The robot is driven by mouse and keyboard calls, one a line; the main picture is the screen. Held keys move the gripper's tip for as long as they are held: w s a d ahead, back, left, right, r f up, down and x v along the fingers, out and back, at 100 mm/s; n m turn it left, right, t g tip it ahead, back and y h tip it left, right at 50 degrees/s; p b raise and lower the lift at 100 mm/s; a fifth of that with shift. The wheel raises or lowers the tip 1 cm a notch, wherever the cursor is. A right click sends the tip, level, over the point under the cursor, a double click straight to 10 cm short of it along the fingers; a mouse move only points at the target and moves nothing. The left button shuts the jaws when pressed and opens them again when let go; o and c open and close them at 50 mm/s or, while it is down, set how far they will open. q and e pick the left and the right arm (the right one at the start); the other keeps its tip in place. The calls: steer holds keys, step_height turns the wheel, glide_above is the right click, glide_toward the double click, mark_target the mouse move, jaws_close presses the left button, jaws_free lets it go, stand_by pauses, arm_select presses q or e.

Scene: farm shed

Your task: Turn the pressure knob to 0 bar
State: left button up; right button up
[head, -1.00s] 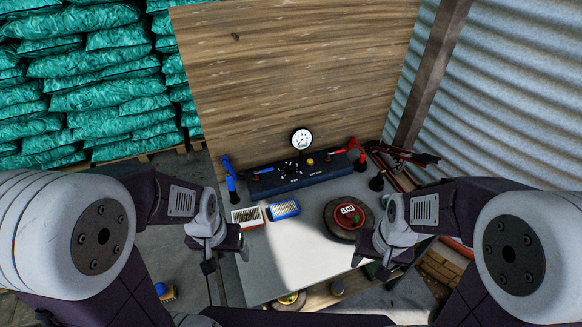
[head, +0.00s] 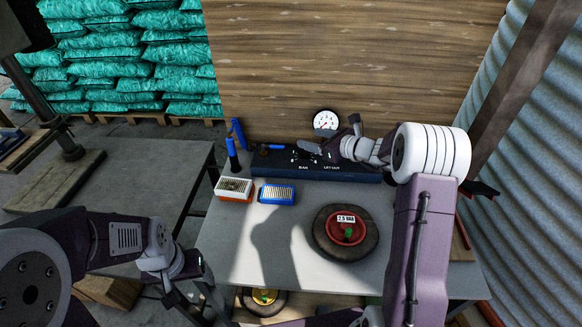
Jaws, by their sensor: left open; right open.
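The dark blue control panel (head: 350,173) lies along the back of the grey table, with "BAR" and "LIFT OUT" lettering on its front. White scale marks of the pressure knob (head: 298,157) show above "BAR". The dark knob is small and partly hidden by my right gripper, so I cannot read its setting. A round white gauge (head: 326,122) stands behind the panel; its reading is too small to tell. My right gripper (head: 329,136) is open above the panel, close to the knob; I cannot tell whether it touches. My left gripper (head: 192,290) is open and empty, low beside the table's left edge.
An orange-edged box (head: 235,188) and a blue box (head: 277,194) sit in front of the panel. A red disc marked 2.5 BAR (head: 347,229) lies on a dark round base to the right. Blue-handled tools (head: 232,152) stand at the panel's left end.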

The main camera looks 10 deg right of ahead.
steer(key=m+h+b, duration=0.1)
steer(key=b, duration=0.2)
glide_toward(308, 153)
steer(key=shift+x, duration=1)
steer(key=shift+d, duration=0.1)
steer(key=shift+r+p, duration=0.1)
steer(key=shift+p, duration=0.2)
steer(key=shift+w+f, duration=0.2)
steer(key=shift+w, duration=0.1)
arm_select(q)
steer(key=f, duration=0.4)
steer(key=shift+a+f, duration=0.15)
steer(key=shift+a, duration=0.1)
arm_select(e)
steer(key=x, duration=0.8)
steer(key=shift+a, duration=0.2)
steer(key=shift+c, duration=0.3)
